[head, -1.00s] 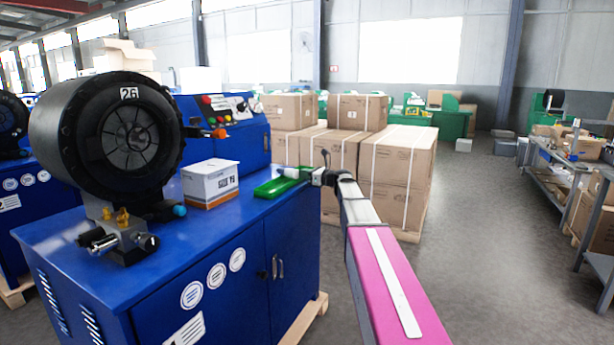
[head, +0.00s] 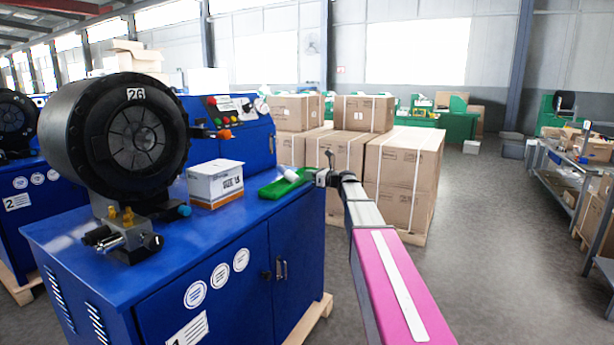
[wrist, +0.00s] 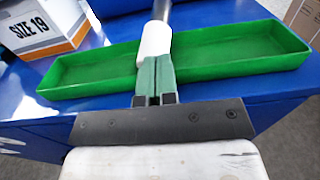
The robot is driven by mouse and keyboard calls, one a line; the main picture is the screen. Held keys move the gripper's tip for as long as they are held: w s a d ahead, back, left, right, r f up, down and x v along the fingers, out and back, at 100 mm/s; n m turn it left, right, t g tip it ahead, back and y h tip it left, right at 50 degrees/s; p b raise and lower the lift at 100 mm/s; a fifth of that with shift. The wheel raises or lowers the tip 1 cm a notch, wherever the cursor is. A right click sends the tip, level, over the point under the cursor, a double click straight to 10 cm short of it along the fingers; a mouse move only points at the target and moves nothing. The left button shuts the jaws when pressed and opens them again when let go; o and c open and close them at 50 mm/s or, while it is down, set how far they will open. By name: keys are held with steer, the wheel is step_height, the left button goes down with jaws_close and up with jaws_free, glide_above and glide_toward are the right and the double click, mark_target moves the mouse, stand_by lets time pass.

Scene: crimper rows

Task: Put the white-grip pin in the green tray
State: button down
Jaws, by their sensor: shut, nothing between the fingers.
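The green tray (head: 272,190) lies on the blue machine cabinet's top, near its right edge; it also shows in the wrist view (wrist: 235,55). The white-grip pin (wrist: 155,38) is at the tray, its white grip over the tray's inside and its dark shaft crossing the far rim. I cannot tell whether it touches the tray floor. In the head view the white grip (head: 291,175) is small. My gripper (wrist: 154,62) is shut and empty, its green fingertips right at the near end of the white grip. The head view shows my gripper (head: 312,177) beside the tray's right end.
A white-and-orange box (head: 215,184) marked size 19 stands left of the tray. A large black crimper head (head: 110,128) stands at the cabinet's left. Stacked cartons (head: 400,175) are behind my arm. Shelving (head: 580,175) lines the right; the floor between is clear.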

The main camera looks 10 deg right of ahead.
steer(key=v, duration=1.1)
steer(key=shift+s+d, duration=0.25)
steer(key=shift+d, duration=0.05)
